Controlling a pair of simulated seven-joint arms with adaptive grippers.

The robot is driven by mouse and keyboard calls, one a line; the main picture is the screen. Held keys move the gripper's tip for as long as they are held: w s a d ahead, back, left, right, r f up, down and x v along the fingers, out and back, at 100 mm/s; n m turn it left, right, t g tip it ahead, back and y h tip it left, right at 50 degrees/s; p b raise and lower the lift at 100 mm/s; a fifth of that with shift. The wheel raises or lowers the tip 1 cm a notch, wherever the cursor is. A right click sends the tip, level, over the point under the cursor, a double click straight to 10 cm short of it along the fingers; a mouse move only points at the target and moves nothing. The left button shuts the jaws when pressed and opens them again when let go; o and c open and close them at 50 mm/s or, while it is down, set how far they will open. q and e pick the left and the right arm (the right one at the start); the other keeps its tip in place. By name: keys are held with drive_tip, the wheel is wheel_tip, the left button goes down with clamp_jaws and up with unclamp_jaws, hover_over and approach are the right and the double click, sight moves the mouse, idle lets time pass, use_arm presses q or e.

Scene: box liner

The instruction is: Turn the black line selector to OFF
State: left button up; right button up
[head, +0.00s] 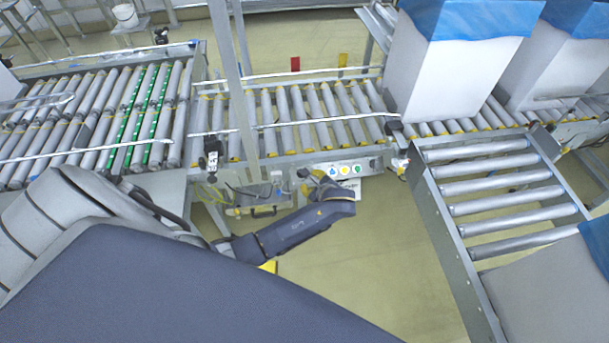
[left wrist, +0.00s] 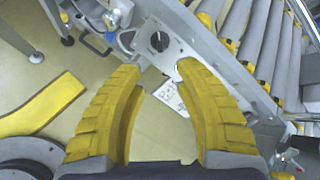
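The black line selector (left wrist: 158,41) is a round dark knob with a light mark, on a grey panel of the conveyor frame in the left wrist view. My left gripper (left wrist: 158,75) has its two yellow fingers spread apart, with the knob just beyond and between the fingertips. Nothing is between the fingers. In the head view my left gripper (head: 312,182) is beside the control panel (head: 338,170), and the knob is hidden behind it. My right gripper is in neither view.
White boxes with blue liners (head: 455,65) stand at the right. Open floor (head: 390,260) lies in front.

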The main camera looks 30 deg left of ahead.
use_arm(q)
drive_tip(key=x, duration=1.2)
drive_tip(key=shift+c, duration=0.3)
clamp_jaws()
